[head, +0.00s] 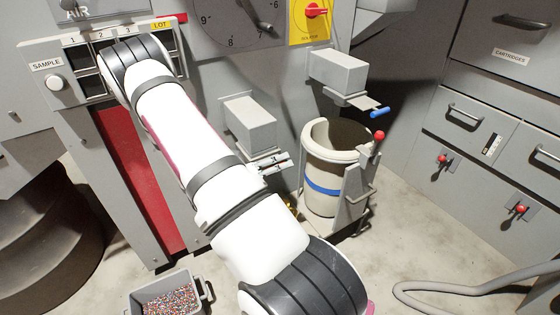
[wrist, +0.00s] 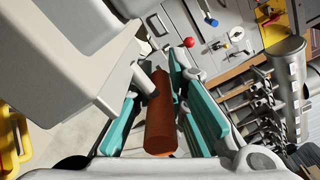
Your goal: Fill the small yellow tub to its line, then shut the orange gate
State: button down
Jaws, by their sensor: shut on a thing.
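My gripper (wrist: 163,80) has its teal fingers on both sides of an orange-brown cylindrical handle (wrist: 161,125) and is shut on it. The handle looks like that of the orange gate; its joint with the gate is hard to make out. A grey box (wrist: 75,75) stands close to the left of the fingers. A yellow part (wrist: 10,150) at the left edge of the wrist view may be the small yellow tub; its line and fill are not visible. In the head view my arm covers the gripper and handle, with only a speck of yellow beside it.
A beige bin with a blue band (head: 322,188) stands under a spout with a blue handle (head: 379,112); a red ball knob (head: 379,136) is beside it. A grey tray of coloured granules (head: 168,302) is at the bottom. A hose (head: 440,295) lies on the floor at right.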

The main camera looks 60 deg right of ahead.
jog(key=shift+w+a, duration=0.1)
jog(key=c, duration=1.6)
grip_release()
jog(key=shift+o, duration=0.2)
jog(key=v, duration=1.2)
jog(key=shift+a, duration=0.1)
jog(key=shift+c, duration=0.4)
